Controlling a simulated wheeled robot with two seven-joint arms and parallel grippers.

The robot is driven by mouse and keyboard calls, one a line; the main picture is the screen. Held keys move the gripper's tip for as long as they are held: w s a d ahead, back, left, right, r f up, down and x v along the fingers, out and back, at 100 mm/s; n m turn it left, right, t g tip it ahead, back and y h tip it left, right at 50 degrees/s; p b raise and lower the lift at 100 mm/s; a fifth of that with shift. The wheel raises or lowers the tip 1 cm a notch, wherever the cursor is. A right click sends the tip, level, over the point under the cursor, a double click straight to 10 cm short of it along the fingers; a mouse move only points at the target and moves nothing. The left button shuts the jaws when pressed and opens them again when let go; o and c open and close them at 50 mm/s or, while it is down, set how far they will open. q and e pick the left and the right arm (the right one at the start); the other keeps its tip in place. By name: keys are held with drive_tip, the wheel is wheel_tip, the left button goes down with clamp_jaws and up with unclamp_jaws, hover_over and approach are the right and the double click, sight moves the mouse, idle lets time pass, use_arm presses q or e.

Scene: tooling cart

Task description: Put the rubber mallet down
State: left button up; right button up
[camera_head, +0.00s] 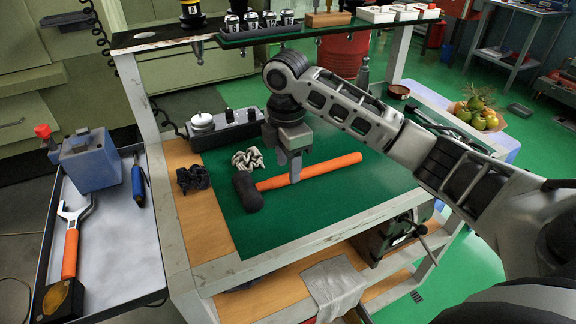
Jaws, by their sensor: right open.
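The rubber mallet has a black head and an orange handle (325,168) and lies on the green mat (310,212) of the cart. Its head (249,192) points left and its handle runs to the right. My left gripper is not in the picture.
A crumpled light cloth (247,159) and a dark crumpled cloth (192,179) lie beside the mallet head. A black holder (226,130) stands behind. A side tray (110,245) at the left holds an orange-handled tool (71,252) and a blue-grey box (90,163). The mat's front is clear.

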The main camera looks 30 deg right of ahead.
use_arm(q)
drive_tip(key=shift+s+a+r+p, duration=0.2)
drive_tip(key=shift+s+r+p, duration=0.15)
drive_tip(key=shift+p, duration=0.85)
use_arm(e)
wheel_tip(320, 180, up, 11)
drive_tip(key=shift+f, duration=0.2)
drive_tip(key=shift+a, duration=0.1)
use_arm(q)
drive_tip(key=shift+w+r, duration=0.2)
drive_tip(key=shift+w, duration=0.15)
